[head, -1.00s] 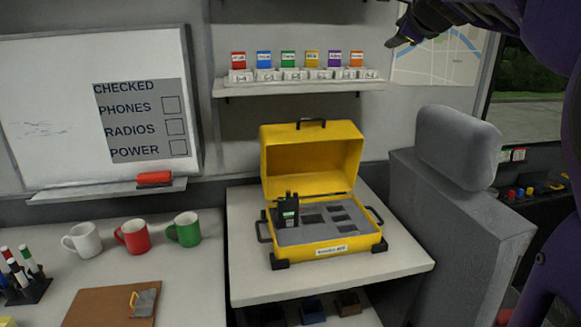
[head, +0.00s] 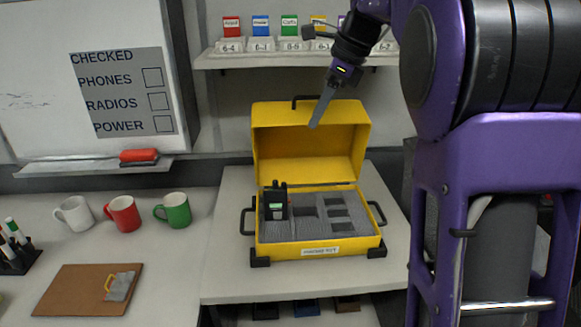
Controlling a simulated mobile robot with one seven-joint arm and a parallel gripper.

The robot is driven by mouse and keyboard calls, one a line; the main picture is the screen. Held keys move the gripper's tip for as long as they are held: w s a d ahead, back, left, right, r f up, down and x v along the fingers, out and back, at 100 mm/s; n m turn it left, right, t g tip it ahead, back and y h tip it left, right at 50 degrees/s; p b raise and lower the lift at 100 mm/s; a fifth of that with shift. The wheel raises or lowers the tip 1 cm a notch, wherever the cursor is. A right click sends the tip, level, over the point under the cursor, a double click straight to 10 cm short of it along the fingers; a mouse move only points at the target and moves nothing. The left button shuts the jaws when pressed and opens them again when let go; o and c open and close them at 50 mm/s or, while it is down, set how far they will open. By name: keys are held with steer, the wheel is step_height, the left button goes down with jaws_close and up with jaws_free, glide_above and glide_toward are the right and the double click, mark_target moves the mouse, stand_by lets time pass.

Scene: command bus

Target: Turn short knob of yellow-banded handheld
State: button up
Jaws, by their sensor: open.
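One black handheld (head: 275,203) with a small green-and-white label stands upright in the grey foam at the left of the open yellow case (head: 318,250). Short dark stubs show on its top, but I cannot tell the short knob apart. No yellow band can be made out on it at this size. My gripper (head: 320,112) is above the handheld and to its right, in front of the case's raised lid. It points down and to the left, is open and holds nothing. It is clear of the handheld.
The raised lid (head: 312,140) stands behind the handheld. A shelf (head: 232,61) with several coloured cards is above. Mugs (head: 122,213), a clipboard (head: 75,292) and a marker holder (head: 15,258) are on the left counter. The other foam slots look empty.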

steer(key=g, duration=0.1)
steer(key=b, duration=0.4)
glide_toward(284, 183)
steer(key=x, duration=0.7)
steer(key=shift+f, duration=0.35)
jaws_close()
